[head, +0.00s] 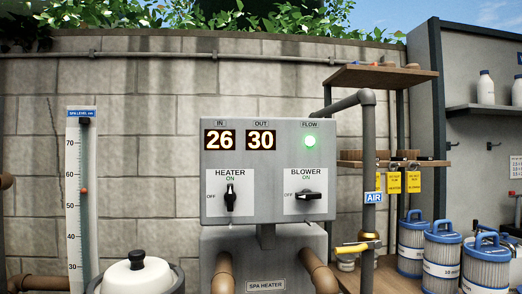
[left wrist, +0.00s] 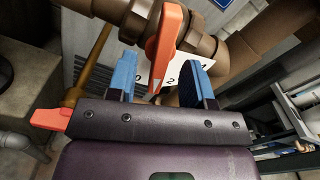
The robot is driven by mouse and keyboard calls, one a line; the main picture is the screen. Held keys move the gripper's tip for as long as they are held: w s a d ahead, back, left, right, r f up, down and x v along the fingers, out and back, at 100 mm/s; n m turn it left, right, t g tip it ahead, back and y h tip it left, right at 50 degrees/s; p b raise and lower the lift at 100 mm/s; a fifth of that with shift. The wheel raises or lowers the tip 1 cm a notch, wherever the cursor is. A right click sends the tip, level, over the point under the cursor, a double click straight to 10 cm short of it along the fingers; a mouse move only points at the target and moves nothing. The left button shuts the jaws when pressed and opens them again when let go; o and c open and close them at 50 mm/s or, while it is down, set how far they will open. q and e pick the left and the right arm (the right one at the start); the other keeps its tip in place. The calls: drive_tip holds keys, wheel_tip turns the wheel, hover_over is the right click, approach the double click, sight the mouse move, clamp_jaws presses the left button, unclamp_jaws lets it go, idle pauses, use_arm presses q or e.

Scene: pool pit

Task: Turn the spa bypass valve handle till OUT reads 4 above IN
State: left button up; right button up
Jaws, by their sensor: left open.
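The spa bypass valve's orange handle (left wrist: 166,38) sits on a brown pipe fitting (left wrist: 212,48) in the left wrist view. It points down and slightly left over a white dial plate (left wrist: 176,68) with a 1 and a 2 visible. My left gripper (left wrist: 160,78) is open, its blue fingers on either side of the handle's lower end, with gaps showing. In the head view the control box's IN display (head: 220,140) reads 26 and its OUT display (head: 261,140) reads 30. My right gripper is in neither view.
The FLOW lamp (head: 310,141) glows green. The HEATER knob (head: 230,198) points to ON and the BLOWER knob (head: 309,195) lies sideways. A grey AIR pipe (head: 368,150) with a yellow-handled valve (head: 352,248) stands right of the box, near blue-capped filter cartridges (head: 442,252).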

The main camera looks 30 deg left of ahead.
use_arm(q)
drive_tip(key=p+v, duration=0.1)
drive_tip(key=v, duration=0.5)
drive_tip(key=shift+s+d, duration=0.2)
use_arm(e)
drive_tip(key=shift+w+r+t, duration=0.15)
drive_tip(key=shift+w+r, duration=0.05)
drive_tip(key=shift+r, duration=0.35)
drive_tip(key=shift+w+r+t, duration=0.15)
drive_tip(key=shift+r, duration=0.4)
